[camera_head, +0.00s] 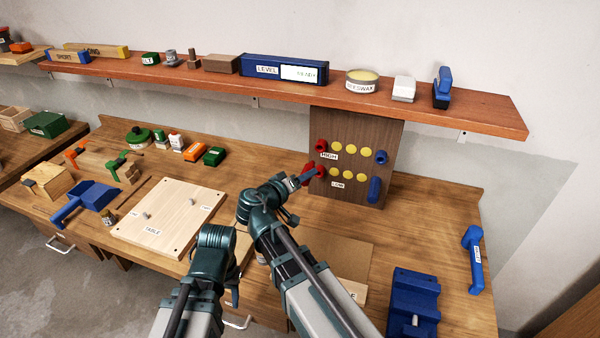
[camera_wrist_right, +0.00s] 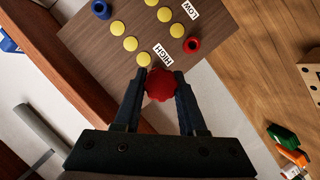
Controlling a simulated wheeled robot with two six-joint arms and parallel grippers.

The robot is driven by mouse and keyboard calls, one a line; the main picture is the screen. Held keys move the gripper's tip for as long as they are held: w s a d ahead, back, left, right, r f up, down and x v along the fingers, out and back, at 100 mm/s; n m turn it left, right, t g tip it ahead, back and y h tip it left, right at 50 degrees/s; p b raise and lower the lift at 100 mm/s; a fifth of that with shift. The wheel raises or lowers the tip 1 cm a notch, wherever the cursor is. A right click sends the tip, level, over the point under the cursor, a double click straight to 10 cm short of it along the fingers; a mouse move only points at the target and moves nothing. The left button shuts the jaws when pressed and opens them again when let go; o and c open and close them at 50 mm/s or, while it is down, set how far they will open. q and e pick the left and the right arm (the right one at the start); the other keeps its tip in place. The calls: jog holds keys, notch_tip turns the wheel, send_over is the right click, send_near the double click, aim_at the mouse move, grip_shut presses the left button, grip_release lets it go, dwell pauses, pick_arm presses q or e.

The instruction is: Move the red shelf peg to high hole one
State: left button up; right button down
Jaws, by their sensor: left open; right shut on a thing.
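The red shelf peg (camera_wrist_right: 160,85), with a ribbed knob, is clamped between the fingertips of my right gripper (camera_wrist_right: 160,88). In the head view the peg (camera_head: 309,169) is in front of the dark wooden board (camera_head: 347,121), at its left side. In the right wrist view the knob lines up with the left end of the HIGH row and covers that hole; its shaft is hidden. The red HIGH socket (camera_head: 321,146) shows in the head view. The red LOW socket (camera_wrist_right: 192,45) looks empty. My left gripper (camera_head: 232,292) is open, low over the bench front, partly hidden by its arm.
A blue socket (camera_head: 381,157) and a blue peg (camera_head: 374,189) are at the board's right side. The red-brown shelf (camera_head: 440,108) overhangs the board. A pale TABLE board (camera_head: 170,222) lies left on the bench. A blue vise (camera_head: 413,300) stands front right.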

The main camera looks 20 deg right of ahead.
aim_at(311, 163)
jog(key=shift+s+r, duration=0.1)
jog(key=shift+s, duration=0.05)
jog(key=shift+w+d, duration=0.2)
jog(key=shift+w, duration=0.3)
jog(key=shift+w+d, duration=0.7)
jog(key=shift+w, duration=0.3)
jog(key=shift+w+d, duration=0.7)
jog(key=shift+w, duration=0.25)
jog(key=shift+w+d, duration=0.6)
jog(key=shift+w, duration=0.3)
jog(key=shift+w+d, duration=0.6)
jog(key=shift+w, duration=0.3)
dwell(0.9)
jog(key=shift+c, duration=2)
grip_release()
